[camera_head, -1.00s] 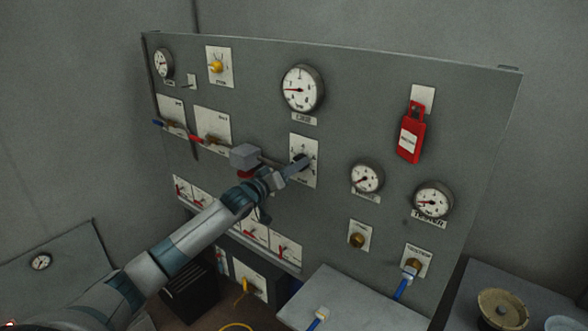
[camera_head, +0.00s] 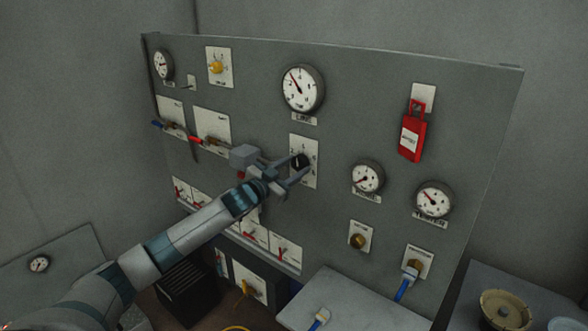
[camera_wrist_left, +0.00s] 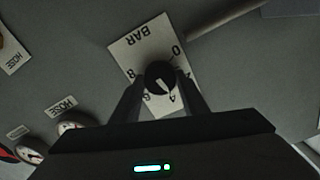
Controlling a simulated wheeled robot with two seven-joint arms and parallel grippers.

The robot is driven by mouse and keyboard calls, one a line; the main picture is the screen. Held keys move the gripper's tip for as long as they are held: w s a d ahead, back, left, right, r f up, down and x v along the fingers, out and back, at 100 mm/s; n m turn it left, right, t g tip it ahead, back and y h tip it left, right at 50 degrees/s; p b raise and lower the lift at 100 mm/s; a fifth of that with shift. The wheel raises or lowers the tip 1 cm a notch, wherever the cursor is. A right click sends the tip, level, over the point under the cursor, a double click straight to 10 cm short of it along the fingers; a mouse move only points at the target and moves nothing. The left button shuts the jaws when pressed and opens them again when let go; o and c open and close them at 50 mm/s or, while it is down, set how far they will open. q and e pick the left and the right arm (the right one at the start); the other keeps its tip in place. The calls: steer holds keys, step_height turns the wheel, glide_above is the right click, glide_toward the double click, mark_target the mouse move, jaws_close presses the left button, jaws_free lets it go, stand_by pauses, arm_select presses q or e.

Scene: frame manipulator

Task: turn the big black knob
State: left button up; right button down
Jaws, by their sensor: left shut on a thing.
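The big black knob (camera_head: 299,161) sits on a white plate (camera_head: 312,152) with a numbered scale, in the middle of the grey panel. My left gripper (camera_head: 298,168) reaches it from the lower left and is shut on the knob. In the left wrist view the knob (camera_wrist_left: 160,76) lies between the two dark fingers, and its white pointer line shows. The plate there reads BAR, with numbers around the knob. Above it, a large round gauge (camera_head: 302,89) has its needle pointing to the upper left. My right gripper is not in view.
A red padlock-like tag (camera_head: 412,138) hangs to the right. Smaller gauges (camera_head: 366,177) (camera_head: 433,199) are at lower right. Lever valves (camera_head: 211,140) are at the left, with a row of switches below.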

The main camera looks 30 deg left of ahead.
arm_select(q)
steer(key=m, duration=0.3)
steer(key=shift+f+m, duration=0.1)
steer(key=shift+m, duration=0.3)
steer(key=m, duration=0.3)
steer(key=shift+m, duration=0.3)
steer(key=m, duration=0.5)
steer(key=shift+m, duration=0.8)
steer(key=o, duration=1.1)
steer(key=shift+c, duration=0.2)
